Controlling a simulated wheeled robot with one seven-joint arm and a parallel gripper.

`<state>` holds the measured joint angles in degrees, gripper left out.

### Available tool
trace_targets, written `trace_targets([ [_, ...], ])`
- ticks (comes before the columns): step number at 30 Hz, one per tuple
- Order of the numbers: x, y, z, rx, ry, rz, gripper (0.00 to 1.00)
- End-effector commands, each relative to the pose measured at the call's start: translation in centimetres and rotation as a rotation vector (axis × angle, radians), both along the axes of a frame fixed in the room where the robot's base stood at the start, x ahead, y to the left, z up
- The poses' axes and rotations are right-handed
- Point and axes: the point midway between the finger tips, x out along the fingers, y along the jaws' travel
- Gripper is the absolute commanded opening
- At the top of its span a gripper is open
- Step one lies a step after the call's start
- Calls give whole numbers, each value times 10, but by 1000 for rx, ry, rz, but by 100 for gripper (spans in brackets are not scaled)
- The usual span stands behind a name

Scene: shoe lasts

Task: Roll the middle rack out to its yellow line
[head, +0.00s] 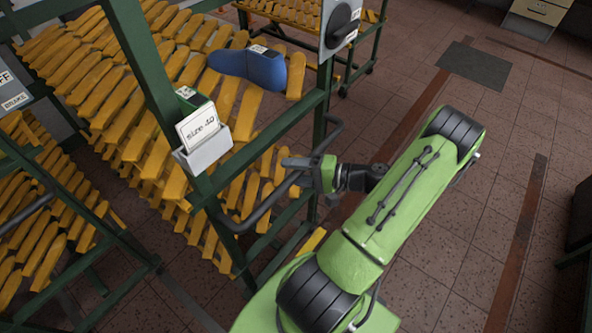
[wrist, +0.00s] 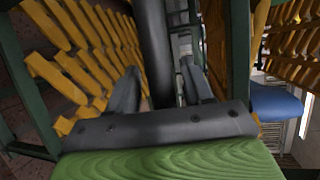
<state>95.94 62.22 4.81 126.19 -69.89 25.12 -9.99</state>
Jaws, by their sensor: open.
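The middle rack has a green frame (head: 150,75) and rows of yellow slats, with a dark handle bar (head: 262,212) on its near end. My gripper (head: 290,163) is at this handle, fingers open. In the wrist view the dark bar (wrist: 155,45) runs between the two open fingers (wrist: 160,88); contact cannot be told. A grey plate with a black knob (head: 342,22) is at the rack's upper right. A short yellow strip (head: 313,241) shows low beside the rack; I cannot tell whether it is the floor line or a slat.
A blue shoe last (head: 250,66) lies on the rack's slats. A "size 40" card (head: 198,128) sits in a holder on the frame. Another rack (head: 45,215) stands close at left, and one (head: 300,12) behind.

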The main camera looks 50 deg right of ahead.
Motion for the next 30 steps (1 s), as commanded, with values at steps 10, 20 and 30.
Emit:
trace_targets([
  [10,-27,-13,7,-2,0,-6,51],
  [20,-111,-51,24,-4,0,-5,51],
  [30,-142,-64,29,0,1,0,51],
])
